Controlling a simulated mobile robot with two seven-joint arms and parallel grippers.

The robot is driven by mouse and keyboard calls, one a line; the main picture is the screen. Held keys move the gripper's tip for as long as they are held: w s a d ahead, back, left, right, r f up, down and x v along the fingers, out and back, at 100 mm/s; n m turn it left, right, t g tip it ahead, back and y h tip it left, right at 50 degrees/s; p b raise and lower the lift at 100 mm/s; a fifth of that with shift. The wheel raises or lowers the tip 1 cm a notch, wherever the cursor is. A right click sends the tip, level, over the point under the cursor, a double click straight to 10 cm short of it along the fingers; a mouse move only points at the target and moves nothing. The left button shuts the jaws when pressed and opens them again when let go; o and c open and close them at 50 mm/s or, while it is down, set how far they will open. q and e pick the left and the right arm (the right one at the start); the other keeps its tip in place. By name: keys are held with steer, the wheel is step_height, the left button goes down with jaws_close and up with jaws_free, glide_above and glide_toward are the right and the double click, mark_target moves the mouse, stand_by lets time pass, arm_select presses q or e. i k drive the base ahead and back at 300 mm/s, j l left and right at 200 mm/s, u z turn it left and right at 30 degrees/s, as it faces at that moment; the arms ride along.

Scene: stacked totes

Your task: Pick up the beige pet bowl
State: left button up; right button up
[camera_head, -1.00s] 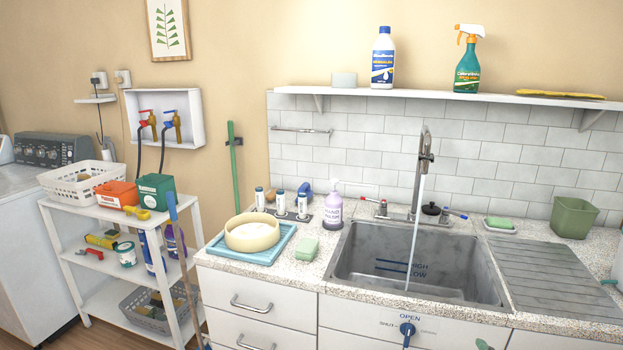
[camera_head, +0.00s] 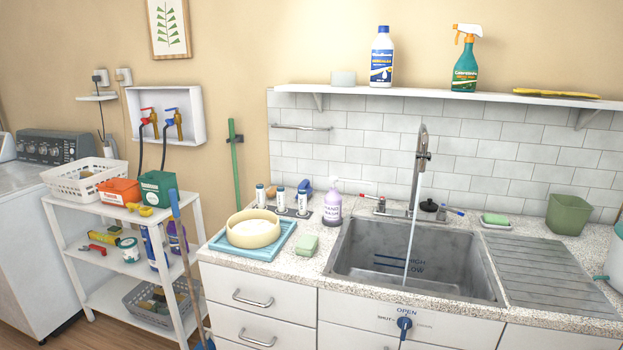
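The beige pet bowl (camera_head: 253,236) stands upright on a blue tray (camera_head: 222,243) at the left end of the speckled counter. Its rim is unobstructed and nothing touches it from above. Neither of my grippers is in the head view, so I cannot see whether they are open or shut.
A green soap block (camera_head: 306,245) sits just right of the tray, and a lilac soap bottle (camera_head: 333,206) and several small white bottles stand behind. The sink (camera_head: 345,258) with running water is to the right. A white shelf cart (camera_head: 70,222) stands left of the counter.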

mark_target(252, 228)
steer(key=i+j+z, duration=0.1)
steer(key=i, duration=0.35)
steer(key=i+j+z, duration=0.1)
steer(key=i+j, duration=0.2)
steer(key=i+j+z, duration=0.1)
steer(key=i+j, duration=0.15)
steer(key=i, duration=0.25)
